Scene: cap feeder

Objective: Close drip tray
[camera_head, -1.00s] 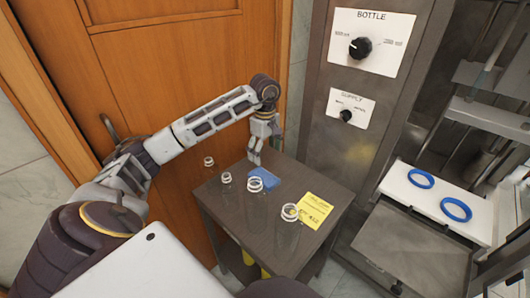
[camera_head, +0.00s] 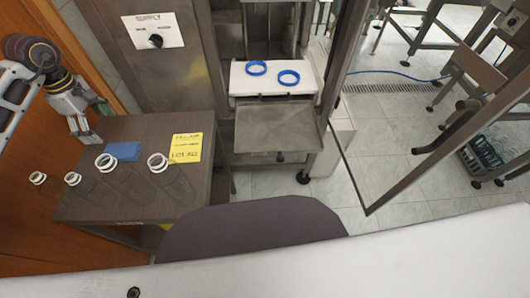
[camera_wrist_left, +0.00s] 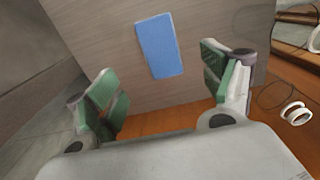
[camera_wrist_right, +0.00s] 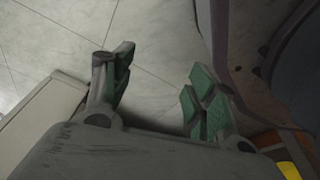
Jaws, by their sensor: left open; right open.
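The drip tray (camera_head: 280,127) is a flat grey metal tray with a small dark knob (camera_head: 280,157) at its front. It sticks out of the machine below a white shelf (camera_head: 302,85). My left gripper (camera_head: 91,122) is open and empty above the small table's back left part, well left of the tray. In the left wrist view the open left gripper (camera_wrist_left: 158,72) faces the table top and a blue cloth (camera_wrist_left: 160,46). My right gripper (camera_wrist_right: 160,72) is open and empty over the pale tiled floor in the right wrist view; it is not seen in the head view.
Two blue rings (camera_head: 289,77) lie on the white shelf. The dark table (camera_head: 140,205) carries clear bottles with white rings, the blue cloth (camera_head: 124,151) and a yellow note (camera_head: 186,147). A metal-framed door (camera_head: 351,178) stands open right of the tray. Tiled floor (camera_head: 270,182) lies before it.

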